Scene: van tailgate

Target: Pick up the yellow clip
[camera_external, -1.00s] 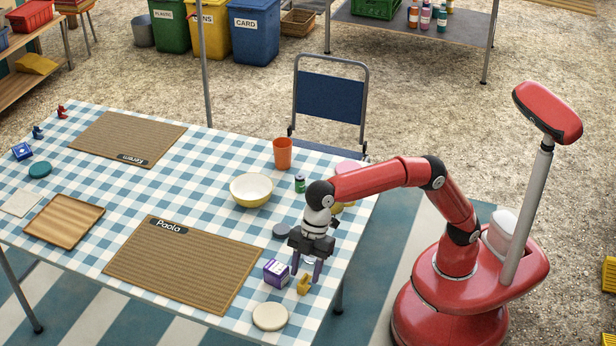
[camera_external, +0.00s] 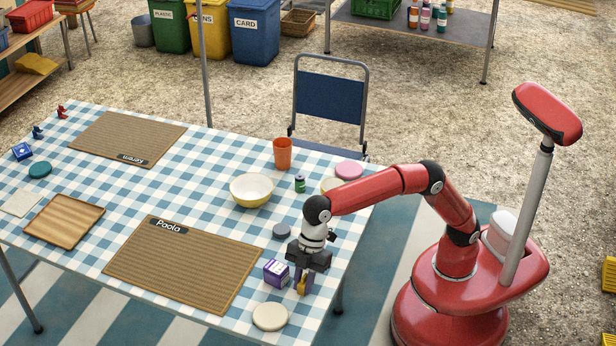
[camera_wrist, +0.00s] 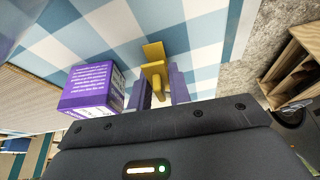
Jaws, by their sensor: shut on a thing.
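The yellow clip (camera_external: 303,284) is at the near right part of the checked table, between the fingers of my gripper (camera_external: 302,287). In the wrist view the yellow clip (camera_wrist: 154,66) shows between the two purple fingers of my gripper (camera_wrist: 159,90), which are shut on it. Its lower part is hidden behind the gripper body there. I cannot tell whether the clip still touches the tablecloth.
A purple box (camera_external: 276,273) stands just left of the gripper and also shows in the wrist view (camera_wrist: 92,88). A cream round lid (camera_external: 270,317) lies in front. A grey disc (camera_external: 282,231), green can (camera_external: 300,184) and yellow bowl (camera_external: 251,190) are behind. Paola's mat (camera_external: 182,264) lies to the left.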

